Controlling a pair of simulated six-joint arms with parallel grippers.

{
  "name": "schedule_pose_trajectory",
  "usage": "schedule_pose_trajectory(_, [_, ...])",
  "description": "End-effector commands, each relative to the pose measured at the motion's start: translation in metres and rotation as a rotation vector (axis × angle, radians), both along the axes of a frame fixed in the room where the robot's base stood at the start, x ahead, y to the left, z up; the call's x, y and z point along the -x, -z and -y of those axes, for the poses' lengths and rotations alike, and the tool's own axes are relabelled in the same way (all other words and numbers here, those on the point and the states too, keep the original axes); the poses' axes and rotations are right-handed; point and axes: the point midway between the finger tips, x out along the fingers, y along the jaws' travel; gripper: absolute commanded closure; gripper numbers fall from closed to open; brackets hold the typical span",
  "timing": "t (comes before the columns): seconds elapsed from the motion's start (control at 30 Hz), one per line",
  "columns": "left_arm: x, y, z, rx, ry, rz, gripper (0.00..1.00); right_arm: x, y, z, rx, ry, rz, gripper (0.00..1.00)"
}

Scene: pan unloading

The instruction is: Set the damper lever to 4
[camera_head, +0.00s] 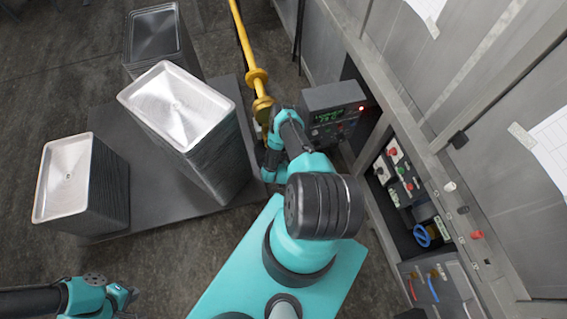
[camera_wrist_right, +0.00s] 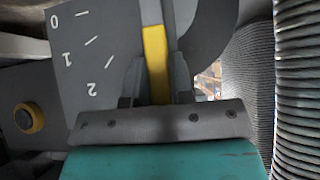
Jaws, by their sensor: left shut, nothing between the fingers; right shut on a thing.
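The damper lever (camera_wrist_right: 155,58) is a yellow bar standing upright in the right wrist view. My right gripper (camera_wrist_right: 155,88) is shut on it, with one dark finger on each side. To its left is the grey scale plate (camera_wrist_right: 88,25) with white marks 0, 1 and 2. The lever is to the right of the 2 mark; no 3 or 4 shows, so its exact setting cannot be read. In the head view my right arm reaches up beside the yellow pole, and its fingertips are hidden. My left gripper (camera_head: 127,298) is shut and empty at the bottom left.
Stacks of metal pans (camera_head: 178,108) stand on a dark platform (camera_head: 165,190) left of my right arm. A yellow pole (camera_head: 242,35) rises behind it. A control box with a green display (camera_head: 328,115) and wall panels (camera_head: 485,215) are close on the right.

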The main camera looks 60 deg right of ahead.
Motion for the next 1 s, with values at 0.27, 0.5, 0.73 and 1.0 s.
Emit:
schedule_pose_trajectory(0.27, [0.0, 0.0, 0.0, 0.0, 0.0, 0.0, 1.0, -0.0038, 0.0, -0.0019, 0.01, -0.009, -0.006, 1.0])
schedule_pose_trajectory(0.5, [0.0, 0.0, 0.0, 0.0, 0.0, 0.0, 1.0, -0.004, 0.0, -0.0021, 0.01, -0.01, -0.006, 0.72])
schedule_pose_trajectory(0.73, [0.0, 0.0, 0.0, 0.0, 0.0, 0.0, 1.0, -0.0033, 0.0, -0.0019, 0.009, -0.008, -0.006, 0.53])
schedule_pose_trajectory(1.0, [0.0, 0.0, 0.0, 0.0, 0.0, 0.0, 1.0, -0.0024, -0.0008, -0.0024, 0.008, -0.007, -0.006, 0.53])
